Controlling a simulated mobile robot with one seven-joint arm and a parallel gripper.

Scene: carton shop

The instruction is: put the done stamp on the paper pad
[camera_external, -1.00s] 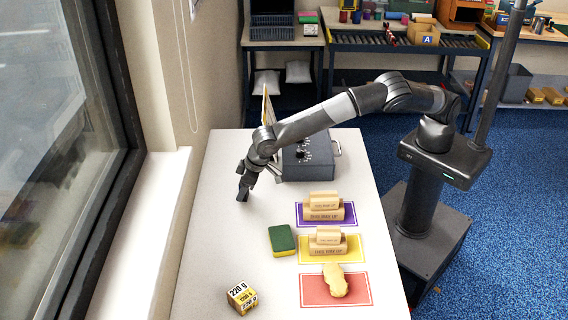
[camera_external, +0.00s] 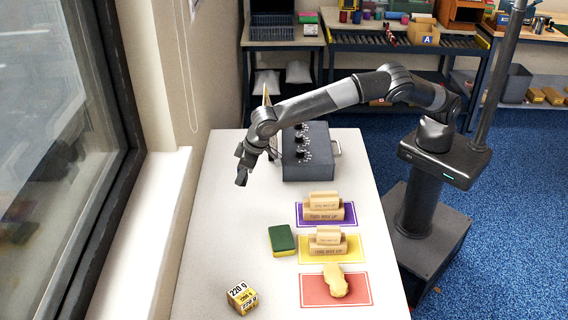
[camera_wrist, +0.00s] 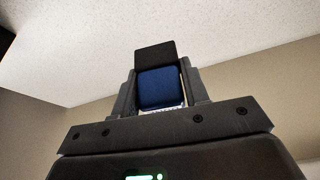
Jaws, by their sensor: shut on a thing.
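My gripper (camera_external: 241,178) is above the far left part of the white table. In the wrist view, my gripper (camera_wrist: 160,85) is shut on a blue block (camera_wrist: 159,88) with a thin pale edge below it. Its printed face is not visible, so I cannot tell whether it is the done stamp. Two wooden stamps sit on mats: one (camera_external: 325,207) on the purple mat (camera_external: 350,219), one (camera_external: 328,242) on the yellow mat (camera_external: 358,252). I cannot make out a paper pad.
A grey box with knobs (camera_external: 318,172) stands at the table's far end. A green and yellow sponge (camera_external: 282,239), a "220 g" cube (camera_external: 242,297) and a tan lumpy piece (camera_external: 335,281) on a red mat (camera_external: 311,292) lie nearer. The table's left middle is clear.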

